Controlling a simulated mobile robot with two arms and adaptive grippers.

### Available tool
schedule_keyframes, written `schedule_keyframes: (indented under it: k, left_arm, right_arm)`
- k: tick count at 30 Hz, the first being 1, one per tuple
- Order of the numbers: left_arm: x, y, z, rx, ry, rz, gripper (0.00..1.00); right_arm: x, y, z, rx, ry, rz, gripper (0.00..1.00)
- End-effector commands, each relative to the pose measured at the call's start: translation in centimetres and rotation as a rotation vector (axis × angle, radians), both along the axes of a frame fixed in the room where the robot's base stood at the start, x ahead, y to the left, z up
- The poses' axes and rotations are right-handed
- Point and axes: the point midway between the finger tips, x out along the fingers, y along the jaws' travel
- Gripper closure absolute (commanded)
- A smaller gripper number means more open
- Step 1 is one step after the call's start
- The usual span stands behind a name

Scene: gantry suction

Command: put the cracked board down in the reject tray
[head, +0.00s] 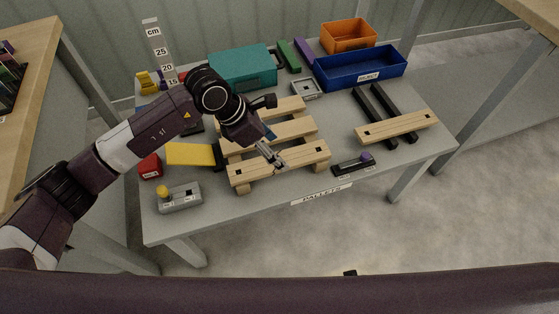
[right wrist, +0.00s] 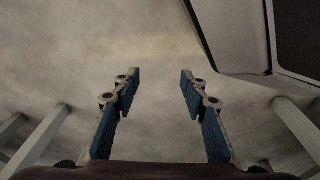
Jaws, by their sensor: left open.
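A pallet (head: 234,174) of pale wooden boards stands on the grey table. A separate wooden board (head: 396,127) lies across two black rails on the right. I cannot make out a crack on any board. The blue tray (head: 350,80), with a white label that seems to read REJECT, stands at the back right; no board shows in it. My left gripper (head: 277,161) is open over the pallet's front board; I cannot tell whether it touches. My right gripper (right wrist: 160,78) is open and empty in the right wrist view, with bare floor beyond it.
A teal case (head: 243,67) and an orange bin (head: 348,36) stand at the back. A small black holder (head: 353,164) lies near the front edge.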

Motion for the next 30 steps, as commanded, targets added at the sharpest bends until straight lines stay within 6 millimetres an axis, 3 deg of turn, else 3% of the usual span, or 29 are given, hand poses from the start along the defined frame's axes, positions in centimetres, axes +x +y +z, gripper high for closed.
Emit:
schedule_keyframes:
  k: [2,5,21,30]
  left_arm:
    - [0.8,1.9,-0.5,0.073,-0.012,0.000,0.35]
    - [1.1,2.5,-1.4,0.110,-0.014,0.000,0.35]
    - [2.2,-0.1,-7.5,0.107,-0.014,0.000,0.35]
    - [2.3,-0.2,-7.8,0.107,-0.017,0.000,0.36]
  right_arm:
    - [-0.2,0.0,-0.4,-0.001,0.003,0.001,0.60]
    - [-0.2,0.0,-0.5,0.001,0.001,0.000,0.60]
    - [1.1,0.1,1.0,0.001,-0.010,-0.002,0.60]
    - [1.1,0.1,1.2,0.000,-0.007,-0.003,0.60]
